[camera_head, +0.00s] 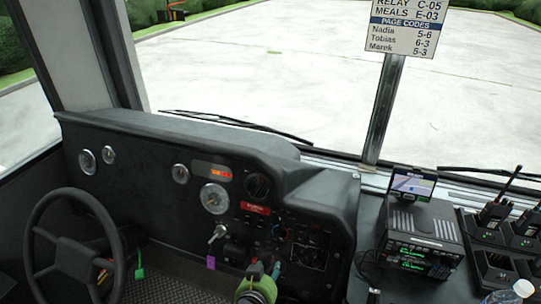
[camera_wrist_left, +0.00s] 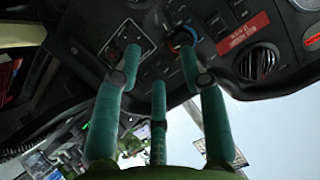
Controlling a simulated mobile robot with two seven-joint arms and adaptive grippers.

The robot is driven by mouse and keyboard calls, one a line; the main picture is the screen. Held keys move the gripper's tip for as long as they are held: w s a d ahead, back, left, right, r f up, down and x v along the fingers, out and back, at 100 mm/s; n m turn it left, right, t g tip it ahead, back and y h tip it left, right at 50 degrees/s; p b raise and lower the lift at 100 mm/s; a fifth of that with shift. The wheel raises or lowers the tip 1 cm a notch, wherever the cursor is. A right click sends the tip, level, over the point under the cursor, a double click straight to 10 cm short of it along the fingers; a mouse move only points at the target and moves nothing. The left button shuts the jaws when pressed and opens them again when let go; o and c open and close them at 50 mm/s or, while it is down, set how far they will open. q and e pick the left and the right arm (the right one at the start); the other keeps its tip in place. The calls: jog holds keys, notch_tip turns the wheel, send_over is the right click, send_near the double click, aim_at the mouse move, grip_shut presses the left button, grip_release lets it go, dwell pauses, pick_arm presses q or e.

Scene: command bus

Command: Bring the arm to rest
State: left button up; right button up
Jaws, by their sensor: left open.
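My left gripper (camera_head: 266,268) shows at the bottom middle of the head view, in front of the lower dashboard panel. In the left wrist view its green fingers (camera_wrist_left: 160,55) are spread apart with nothing between them. Their tips are close to the dashboard's knobs and switches; I cannot tell whether they touch a knob (camera_wrist_left: 182,39). My right gripper is in neither view.
The dashboard (camera_head: 130,150) fills the middle, with a steering wheel (camera_head: 75,258) at left. A key with a purple tag (camera_head: 211,263) hangs left of my gripper. A radio unit (camera_head: 425,225) and charging handheld radios (camera_head: 493,215) stand at right. A sign (camera_head: 408,28) hangs above.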

pick_arm(q)
jog(key=s+a+f+n+g+y, duration=0.1)
jog(key=s+a+n+g+y, duration=0.45)
jog(key=s+a, duration=1.45)
jog(key=s+d+f+m+g+h, duration=0.1)
jog(key=s+f+g, duration=0.1)
jog(key=f, duration=0.9)
jog(key=s+d+f+g+h, duration=0.1)
jog(key=s+f+h, duration=0.1)
jog(key=f, duration=0.9)
jog(key=s+a+f+g, duration=0.1)
jog(key=s+a+f, duration=0.1)
jog(key=s+f, duration=1.3)
jog(key=shift+s+a, duration=0.35)
jog(key=shift+s, duration=0.2)
jog(key=shift+m+g, duration=0.25)
